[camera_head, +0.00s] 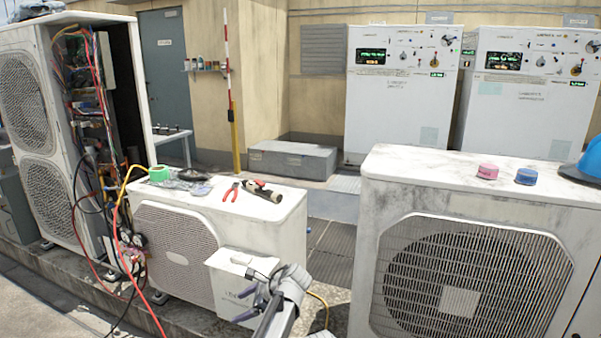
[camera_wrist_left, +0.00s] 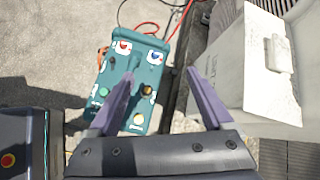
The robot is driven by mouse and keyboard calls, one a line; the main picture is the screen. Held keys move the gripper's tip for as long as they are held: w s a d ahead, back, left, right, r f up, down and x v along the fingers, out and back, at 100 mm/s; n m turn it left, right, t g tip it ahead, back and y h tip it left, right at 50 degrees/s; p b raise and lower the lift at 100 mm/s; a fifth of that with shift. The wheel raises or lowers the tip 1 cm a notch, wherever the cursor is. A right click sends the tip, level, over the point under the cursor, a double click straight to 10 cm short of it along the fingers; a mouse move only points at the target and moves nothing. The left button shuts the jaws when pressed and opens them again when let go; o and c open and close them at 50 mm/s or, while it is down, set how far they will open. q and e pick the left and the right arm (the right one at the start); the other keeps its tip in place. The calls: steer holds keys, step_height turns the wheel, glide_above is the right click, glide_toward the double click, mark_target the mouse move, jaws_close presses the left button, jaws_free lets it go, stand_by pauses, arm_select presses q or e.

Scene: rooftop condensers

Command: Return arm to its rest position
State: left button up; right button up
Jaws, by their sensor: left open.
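My left gripper (camera_head: 256,286) is in front of the low condenser's white side box in the head view, its purple fingers pointing left. In the left wrist view the two fingers (camera_wrist_left: 161,76) stand wide apart with nothing between them in their grasp. Beyond and below them lies a teal box (camera_wrist_left: 152,88) with several coloured knobs on the grey ground, apart from the fingers. The white side box (camera_head: 228,288) is close by the gripper; in the wrist view a white casing (camera_wrist_left: 230,70) stands just right of the right finger. My right gripper is not in view.
A low condenser (camera_head: 170,245) carries red pliers (camera_head: 231,192) and other tools. A large condenser (camera_head: 372,200) stands right, with a pink cap (camera_head: 487,171) and blue cap (camera_head: 526,176) on top. An open unit (camera_head: 28,100) stands left. Hoses (camera_head: 130,300) hang at left.

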arm_select(q)
steer(key=s+f+n+g+h, duration=0.1)
steer(key=s+f+n+h, duration=0.3)
steer(key=s+n, duration=0.55)
steer(key=s+f+n+g+h, duration=0.1)
steer(key=s+f+n+h, duration=0.3)
steer(key=s+n, duration=0.55)
steer(key=s+d+m+g, duration=0.1)
steer(key=s+d+m, duration=0.5)
steer(key=d, duration=0.5)
step_height(320, 180, up, 30)
steer(key=s+p, duration=0.1)
steer(key=p, duration=2.8)
steer(key=shift+a+n, duration=0.2)
steer(key=shift+n, duration=0.2)
steer(key=shift+s+f, duration=0.1)
steer(key=shift+f, duration=0.05)
